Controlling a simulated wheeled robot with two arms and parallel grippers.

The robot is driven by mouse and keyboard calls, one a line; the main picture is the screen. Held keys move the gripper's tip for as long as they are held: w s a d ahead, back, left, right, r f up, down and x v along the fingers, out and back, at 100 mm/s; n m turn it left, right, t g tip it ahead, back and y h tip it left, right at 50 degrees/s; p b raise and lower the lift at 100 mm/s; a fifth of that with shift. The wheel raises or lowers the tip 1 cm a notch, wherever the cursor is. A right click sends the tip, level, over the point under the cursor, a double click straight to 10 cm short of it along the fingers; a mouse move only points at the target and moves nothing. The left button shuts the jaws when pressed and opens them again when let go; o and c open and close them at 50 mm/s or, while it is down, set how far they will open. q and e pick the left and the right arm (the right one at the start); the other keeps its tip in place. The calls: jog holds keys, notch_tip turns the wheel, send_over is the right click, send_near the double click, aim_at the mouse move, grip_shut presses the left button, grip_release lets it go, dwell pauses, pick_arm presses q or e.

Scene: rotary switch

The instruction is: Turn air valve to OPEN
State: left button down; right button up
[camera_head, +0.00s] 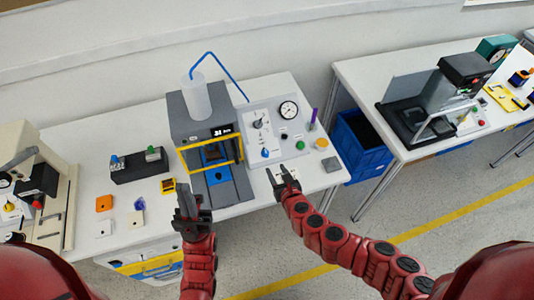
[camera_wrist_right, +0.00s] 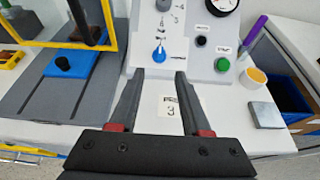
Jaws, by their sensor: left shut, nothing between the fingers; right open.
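A grey-white sloped control panel (camera_head: 277,128) stands on the bench, with a blue knob (camera_head: 264,153) low on its left side. The blue knob also shows in the right wrist view (camera_wrist_right: 159,53). It looks like the air valve, but its lettering is too small to read. My right gripper (camera_head: 284,174) is open and empty in front of the panel, below the knob. In the wrist view the knob lies just beyond and between its fingertips, apart from them.
A dark rotary selector (camera_head: 258,123), a gauge (camera_head: 289,110), a black button (camera_wrist_right: 201,41) and a green button (camera_wrist_right: 222,64) share the panel. The grey press (camera_head: 205,130) with a yellow frame stands left. A yellow cup (camera_wrist_right: 253,78) and a metal block (camera_wrist_right: 267,115) lie right.

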aim_at(266, 153)
jog(key=x, duration=1)
jog(key=shift+w+f+b, duration=0.25)
jog(key=shift+w+b, duration=0.05)
jog(key=shift+w, duration=0.05)
jog(key=shift+w+a, duration=0.25)
grip_shut()
